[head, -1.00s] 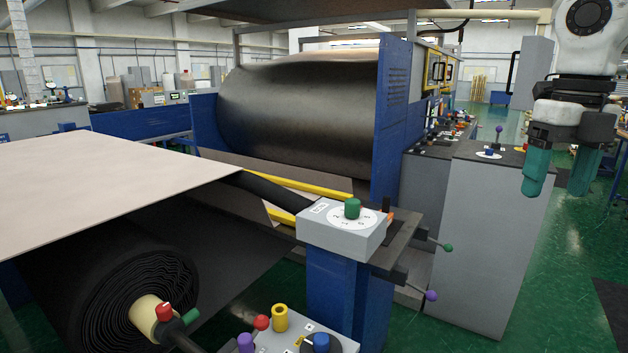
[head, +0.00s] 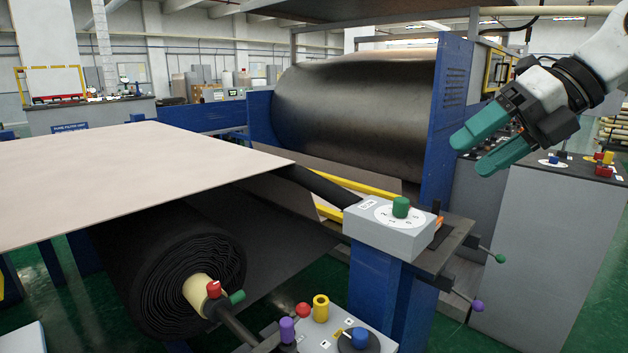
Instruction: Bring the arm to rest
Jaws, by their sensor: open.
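My gripper (head: 466,158) is in the upper right of the head view, at the end of my white arm. Its two teal fingers point to the left and slightly down, with a gap between them. Nothing is between the fingers. The gripper is in the air in front of the blue machine frame (head: 446,110) and overlaps its right edge in the picture.
A pale control box with a green knob (head: 400,207) stands on a blue post below. A black wrapped roll (head: 180,270) is under the pale sheet (head: 130,175) at left. A grey cabinet (head: 545,240) stands at right. Levers (head: 485,254) stick out between them.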

